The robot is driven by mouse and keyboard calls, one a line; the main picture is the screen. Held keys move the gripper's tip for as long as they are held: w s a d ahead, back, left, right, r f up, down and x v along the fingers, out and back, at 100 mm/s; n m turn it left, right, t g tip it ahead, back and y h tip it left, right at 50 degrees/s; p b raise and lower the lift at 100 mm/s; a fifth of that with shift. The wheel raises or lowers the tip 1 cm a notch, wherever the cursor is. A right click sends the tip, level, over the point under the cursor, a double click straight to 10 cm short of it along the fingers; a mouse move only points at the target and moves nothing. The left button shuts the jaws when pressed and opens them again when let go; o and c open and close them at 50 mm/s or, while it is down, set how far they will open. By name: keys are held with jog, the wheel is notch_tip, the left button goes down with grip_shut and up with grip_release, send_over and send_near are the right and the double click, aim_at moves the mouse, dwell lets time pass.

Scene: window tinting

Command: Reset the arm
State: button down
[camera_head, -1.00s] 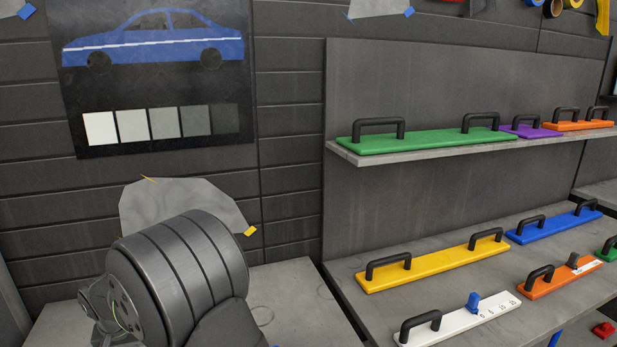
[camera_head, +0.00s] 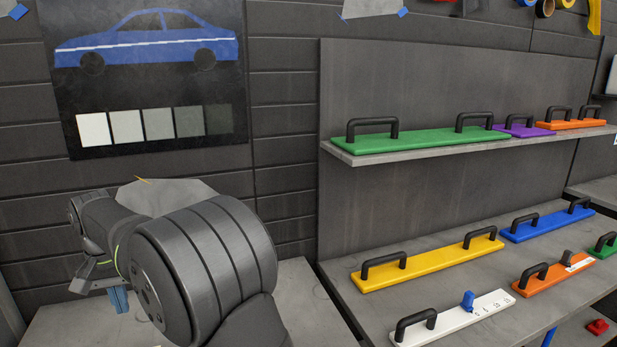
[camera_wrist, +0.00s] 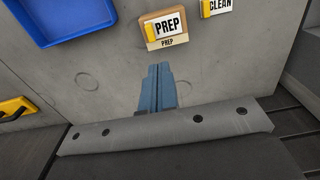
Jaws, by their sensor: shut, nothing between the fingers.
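My gripper (camera_wrist: 158,88) shows in the wrist view as two blue fingers pressed together, with nothing between them. It is above a grey work surface (camera_wrist: 115,60), below the "PREP" label. In the head view my gripper (camera_head: 119,300) hangs at the lower left, its blue fingers pointing down over the grey bench. My arm's dark round joint fills the lower left of that view and hides part of the bench.
A blue tray (camera_wrist: 65,18) lies at the upper left of the wrist view, near the PREP (camera_wrist: 164,30) and CLEAN (camera_wrist: 217,6) labels. At right, shelves hold green (camera_head: 420,139), yellow (camera_head: 425,264), blue (camera_head: 548,224) and white (camera_head: 458,320) handled bars.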

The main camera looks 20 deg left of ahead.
jog(key=shift+f, duration=2.75)
jog(key=c, duration=1.7)
grip_release()
jog(key=shift+a+r, duration=0.15)
jog(key=shift+r, duration=0.2)
jog(key=o, duration=0.8)
jog(key=r, duration=0.1)
jog(key=a+r, duration=0.1)
jog(key=shift+w+r, duration=0.1)
jog(key=shift+r, duration=0.25)
jog(key=shift+c, duration=0.2)
jog(key=o, duration=0.3)
jog(key=shift+f, duration=0.25)
jog(key=o, duration=0.6)
notch_tip(320, 180, down, 9)
jog(key=shift+f, duration=0.2)
jog(key=shift+o, duration=0.2)
notch_tip(320, 180, up, 10)
